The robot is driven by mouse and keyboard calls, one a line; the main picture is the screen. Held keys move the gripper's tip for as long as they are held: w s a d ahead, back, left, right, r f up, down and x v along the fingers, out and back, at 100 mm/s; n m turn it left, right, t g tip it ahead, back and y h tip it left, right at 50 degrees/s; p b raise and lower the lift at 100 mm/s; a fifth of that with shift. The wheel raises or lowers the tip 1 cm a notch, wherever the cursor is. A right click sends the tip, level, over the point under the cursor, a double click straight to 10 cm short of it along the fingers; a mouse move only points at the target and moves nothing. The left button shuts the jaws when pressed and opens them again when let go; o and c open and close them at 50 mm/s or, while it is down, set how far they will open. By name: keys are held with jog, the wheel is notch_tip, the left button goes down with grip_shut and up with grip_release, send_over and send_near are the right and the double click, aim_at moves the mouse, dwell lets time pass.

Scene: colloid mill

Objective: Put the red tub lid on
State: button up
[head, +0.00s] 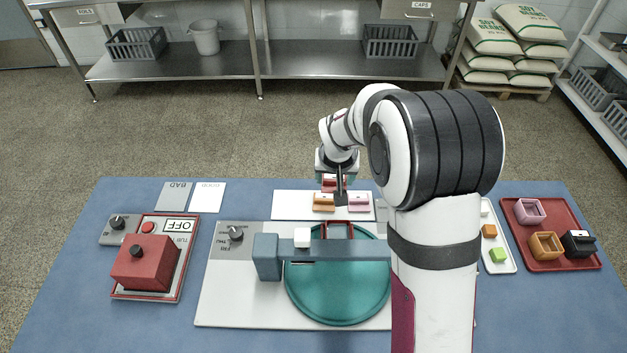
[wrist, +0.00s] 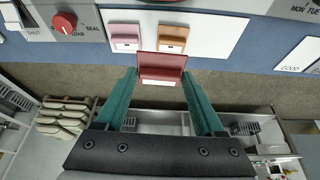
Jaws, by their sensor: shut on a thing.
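My gripper (head: 337,178) is at the far edge of the table, above or just behind a white board (head: 288,207). In the wrist view its two teal fingers (wrist: 160,80) are shut on a red piece with a pale strip, which looks like the red lid (wrist: 162,62). It also shows as a small red patch in the head view (head: 334,183). A red open frame, which looks like the red tub (head: 338,224), is on the teal disc (head: 340,300), partly hidden by a grey-blue bar. My gripper is beyond it, apart from it.
Orange (head: 323,202) and pink (head: 358,202) pieces sit on the white board. The grey-blue bar (head: 345,250) crosses the disc. A red box (head: 145,262) stands left. A red tray (head: 553,266) with pink, orange and black tubs is right. My arm hides part of the table.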

jog(key=shift+s+d+f+n+g+y, duration=0.3)
jog(key=shift+s+f+n+g+y, duration=0.8)
jog(key=shift+n, duration=2)
jog(key=shift+s+d+f+n+g+y, duration=0.4)
jog(key=shift+s+n, duration=1.3)
jog(key=shift+n, duration=1.4)
jog(key=shift+s+d+f+n+g+y, duration=0.15)
jog(key=shift+s+f+n+g+y, duration=0.95)
jog(key=shift+n, duration=2)
jog(key=shift+s+r+t, duration=0.3)
jog(key=shift+r, duration=0.05)
jog(key=o, duration=1.3)
notch_tip(320, 180, up, 7)
jog(key=shift+r, duration=0.1)
